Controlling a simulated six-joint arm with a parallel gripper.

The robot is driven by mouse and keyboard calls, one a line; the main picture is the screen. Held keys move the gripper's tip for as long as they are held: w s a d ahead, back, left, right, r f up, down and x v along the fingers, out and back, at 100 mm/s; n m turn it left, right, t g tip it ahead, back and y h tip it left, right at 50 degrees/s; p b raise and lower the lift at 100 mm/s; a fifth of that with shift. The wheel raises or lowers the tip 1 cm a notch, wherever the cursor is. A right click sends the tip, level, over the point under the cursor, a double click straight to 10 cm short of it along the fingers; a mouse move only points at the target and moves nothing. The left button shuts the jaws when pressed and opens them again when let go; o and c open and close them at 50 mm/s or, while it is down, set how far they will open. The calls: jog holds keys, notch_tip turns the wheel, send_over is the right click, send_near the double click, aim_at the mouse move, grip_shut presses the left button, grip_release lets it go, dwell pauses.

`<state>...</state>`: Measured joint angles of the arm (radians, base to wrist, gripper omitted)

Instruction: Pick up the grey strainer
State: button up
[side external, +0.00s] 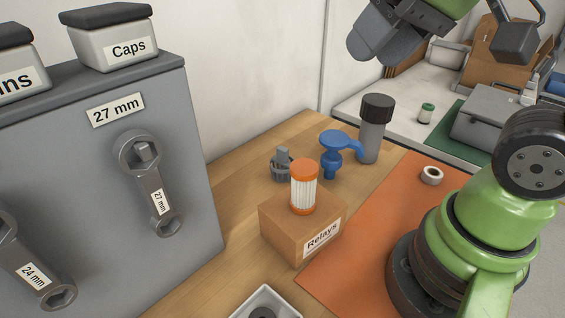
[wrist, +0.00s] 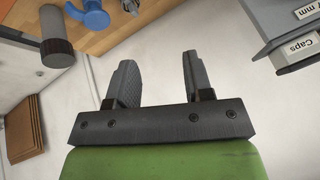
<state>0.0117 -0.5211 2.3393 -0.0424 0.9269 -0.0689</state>
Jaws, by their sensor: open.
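The grey strainer (side external: 281,165) appears to be the small ribbed grey piece with an upright stem on the wooden bench, behind the cardboard box. The orange-capped filter in front partly hides it. In the wrist view a bit of grey at the top edge (wrist: 131,5) may be the same piece, cut off by the frame. My gripper (side external: 376,48) is high above the bench, up and to the right of the strainer in the side view, well apart from it. In the wrist view its two grey fingers (wrist: 157,62) are spread, with nothing between them.
Close by the strainer stand a white filter with orange caps (side external: 304,188) on the Relays box (side external: 302,225), a blue fitting (side external: 338,152) and a grey black-capped cylinder (side external: 373,135). A grey wrench cabinet (side external: 90,170) stands left. The orange mat (side external: 385,215) is mostly clear.

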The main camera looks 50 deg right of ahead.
jog(key=w+d+f+n+g, duration=0.2)
jog(key=w, duration=0.7)
jog(key=n+g+h, duration=0.2)
jog(key=n+g, duration=0.1)
jog(key=g, duration=0.1)
send_over(282, 148)
notch_tip(282, 148, down, 20)
jog(key=shift+a+r, duration=0.15)
jog(key=shift+d+f, duration=0.2)
jog(key=shift+f, duration=2.85)
grip_shut()
